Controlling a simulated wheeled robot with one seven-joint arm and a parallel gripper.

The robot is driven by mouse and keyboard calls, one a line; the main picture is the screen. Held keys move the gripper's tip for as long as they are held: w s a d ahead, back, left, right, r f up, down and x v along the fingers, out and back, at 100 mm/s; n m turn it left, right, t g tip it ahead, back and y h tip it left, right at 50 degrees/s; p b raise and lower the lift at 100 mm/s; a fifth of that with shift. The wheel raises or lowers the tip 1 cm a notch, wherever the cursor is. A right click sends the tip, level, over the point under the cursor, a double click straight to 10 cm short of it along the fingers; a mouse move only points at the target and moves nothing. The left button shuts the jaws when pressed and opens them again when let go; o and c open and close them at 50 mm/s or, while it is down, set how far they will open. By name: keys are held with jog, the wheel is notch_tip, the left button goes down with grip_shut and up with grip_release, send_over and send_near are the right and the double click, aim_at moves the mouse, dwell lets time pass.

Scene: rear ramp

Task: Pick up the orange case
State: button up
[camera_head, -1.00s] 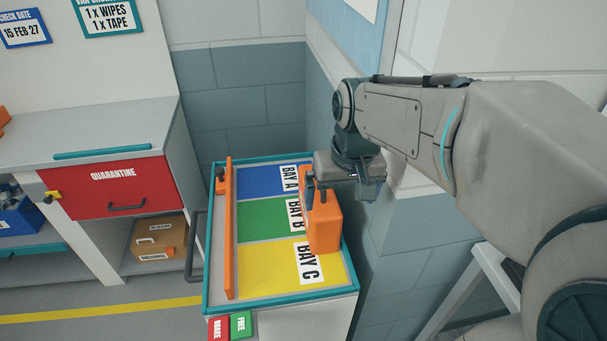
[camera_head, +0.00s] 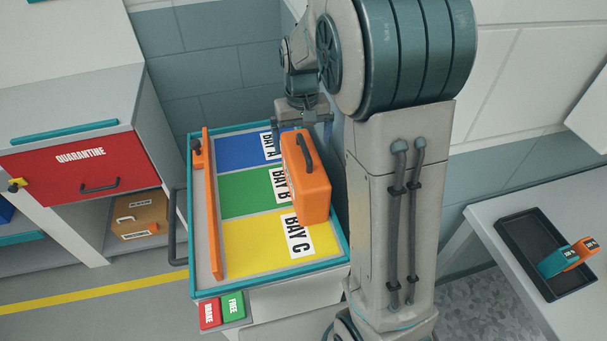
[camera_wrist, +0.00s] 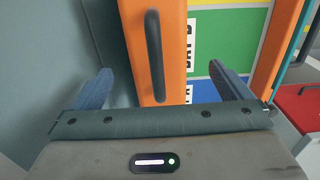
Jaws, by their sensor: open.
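The orange case (camera_head: 312,190) stands upright on the trolley top, along the right side of bays A, B and C, with its dark handle (camera_head: 304,152) on top. My gripper (camera_head: 303,118) is at the far end of the case, near the bay A end. In the wrist view the case (camera_wrist: 174,50) runs away between the two open fingers of my gripper (camera_wrist: 160,84), one finger to each side, with the handle (camera_wrist: 155,55) between them. The fingers look apart from the case, and nothing is held. Their exact height against the case is unclear.
The trolley (camera_head: 270,276) has a teal rim, an orange divider bar (camera_head: 212,205) at left and red and green buttons in front. A wall is close behind and right. A red quarantine drawer (camera_head: 70,170) is at left. A bench with a black tray (camera_head: 520,240) is at right.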

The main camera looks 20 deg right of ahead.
aim_at(304, 171)
jog(key=shift+s+d+f+p, duration=0.1)
jog(key=shift+f+p, duration=0.2)
jog(key=shift+f, duration=1.4)
jog(key=shift+s+d+f+p, duration=0.1)
jog(key=shift+f+p, duration=0.15)
jog(key=shift+f, duration=1.45)
jog(key=shift+w+r, duration=0.1)
jog(key=c, duration=2.1)
